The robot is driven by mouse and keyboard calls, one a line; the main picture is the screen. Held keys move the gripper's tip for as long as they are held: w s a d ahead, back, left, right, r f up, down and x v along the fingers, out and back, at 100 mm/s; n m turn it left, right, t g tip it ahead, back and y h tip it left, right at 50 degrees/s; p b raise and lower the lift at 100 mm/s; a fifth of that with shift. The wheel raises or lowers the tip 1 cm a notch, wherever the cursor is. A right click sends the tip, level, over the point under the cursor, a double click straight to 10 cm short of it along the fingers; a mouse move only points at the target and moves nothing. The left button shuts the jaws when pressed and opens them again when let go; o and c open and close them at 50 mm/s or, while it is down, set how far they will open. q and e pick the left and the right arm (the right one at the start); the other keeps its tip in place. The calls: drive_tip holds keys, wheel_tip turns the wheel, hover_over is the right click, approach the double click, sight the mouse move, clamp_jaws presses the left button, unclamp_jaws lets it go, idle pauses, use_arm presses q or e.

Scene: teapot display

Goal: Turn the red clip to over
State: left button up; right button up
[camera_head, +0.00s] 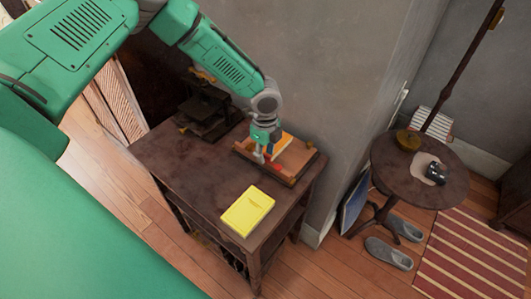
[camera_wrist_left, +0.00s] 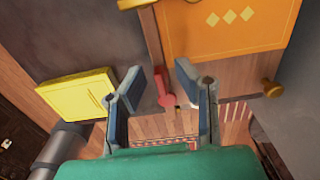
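The red clip (camera_wrist_left: 163,90) shows in the left wrist view as a narrow red piece with a round knob at its lower end. It is on the wooden stand, beside the orange book (camera_wrist_left: 222,30). My left gripper (camera_wrist_left: 158,78) is open, with its two blue-grey fingers apart on either side of the clip; I cannot tell if either touches it. In the head view the left gripper (camera_head: 264,153) points down at the front of the wooden stand (camera_head: 300,158), and a bit of red (camera_head: 276,167) shows beside it. My right gripper is not in view.
A yellow book (camera_head: 247,211) lies flat near the front of the dark table (camera_head: 185,165). A dark metal device (camera_head: 207,112) stands at the table's back left. A grey wall rises close behind the stand. A round side table (camera_head: 455,185) stands apart at right.

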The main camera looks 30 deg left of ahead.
use_arm(q)
drive_tip(key=shift+d, duration=0.6)
drive_tip(key=shift+c, duration=0.4)
clamp_jaws()
drive_tip(key=shift+a, duration=0.1)
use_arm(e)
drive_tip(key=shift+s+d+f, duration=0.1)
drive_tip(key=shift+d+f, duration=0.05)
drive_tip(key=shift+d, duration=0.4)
